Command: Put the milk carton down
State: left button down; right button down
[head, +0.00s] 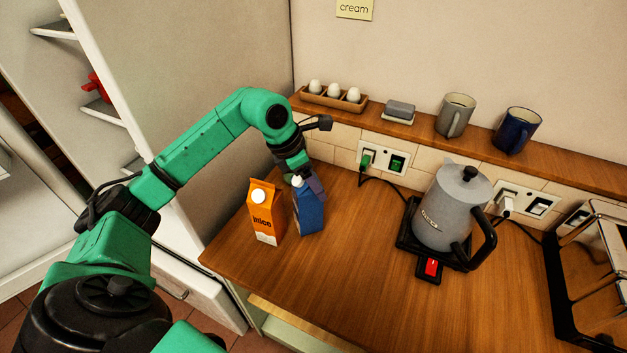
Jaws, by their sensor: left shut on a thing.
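The milk carton appears to be the blue carton (309,218) with a white cap, near the left end of the wooden counter (345,285). My left gripper (313,186) comes down from above and behind and is shut on its upper part. The carton is roughly upright. I cannot tell whether its base touches the counter or is slightly above it. The gripper's fingers are partly hidden by the carton. My right gripper is not in view.
An orange juice carton (264,216) stands just left of the blue one. A grey kettle (452,210) sits on its black base to the right. The front middle of the counter is clear. A shelf behind holds eggs (334,92), a butter dish (399,111) and two mugs (456,115).

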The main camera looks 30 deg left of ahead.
pick_arm(q)
jog(key=shift+w+f, duration=0.2)
jog(key=shift+f, duration=0.25)
jog(key=shift+c, duration=0.9)
grip_release()
jog(key=shift+s+f, duration=0.1)
jog(key=shift+o, duration=0.9)
jog(key=shift+s, duration=0.1)
